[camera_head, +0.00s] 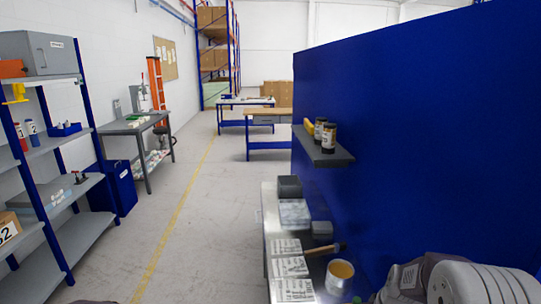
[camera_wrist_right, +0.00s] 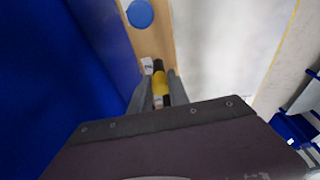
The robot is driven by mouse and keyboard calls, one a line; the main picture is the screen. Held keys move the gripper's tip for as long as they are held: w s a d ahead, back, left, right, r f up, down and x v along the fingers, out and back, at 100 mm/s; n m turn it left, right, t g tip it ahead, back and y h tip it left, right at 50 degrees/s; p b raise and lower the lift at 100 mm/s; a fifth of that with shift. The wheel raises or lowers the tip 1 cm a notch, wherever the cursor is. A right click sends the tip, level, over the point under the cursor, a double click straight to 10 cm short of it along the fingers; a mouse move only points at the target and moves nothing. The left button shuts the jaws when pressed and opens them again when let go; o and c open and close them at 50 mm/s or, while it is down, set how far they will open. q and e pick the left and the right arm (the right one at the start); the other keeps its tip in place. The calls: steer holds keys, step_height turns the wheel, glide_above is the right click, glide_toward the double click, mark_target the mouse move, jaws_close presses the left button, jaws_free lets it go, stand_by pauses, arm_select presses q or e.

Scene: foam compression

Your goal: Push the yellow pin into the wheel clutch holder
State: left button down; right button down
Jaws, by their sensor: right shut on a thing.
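In the right wrist view my right gripper (camera_wrist_right: 160,74) is shut on a small yellow piece (camera_wrist_right: 160,84), which I take to be the yellow pin. A black part shows just beyond the yellow one and a whitish part lies beside it; I cannot tell whether they belong to the same thing. In the head view my right arm fills the bottom right corner and its gripper is out of frame. I cannot make out the wheel clutch holder in either view. My left gripper is not in view.
A tall blue panel (camera_head: 420,130) fills the right side, with a shelf (camera_head: 325,158) carrying jars (camera_head: 328,137) and a yellow thing. Below, a metal bench (camera_head: 268,205) holds boxes, a hammer (camera_head: 330,250) and a cup (camera_head: 339,278). Shelving stands left; the middle floor (camera_head: 205,230) is clear.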

steer(key=shift+r, duration=0.1)
steer(key=shift+r+p, duration=2.65)
steer(key=shift+r, duration=0.2)
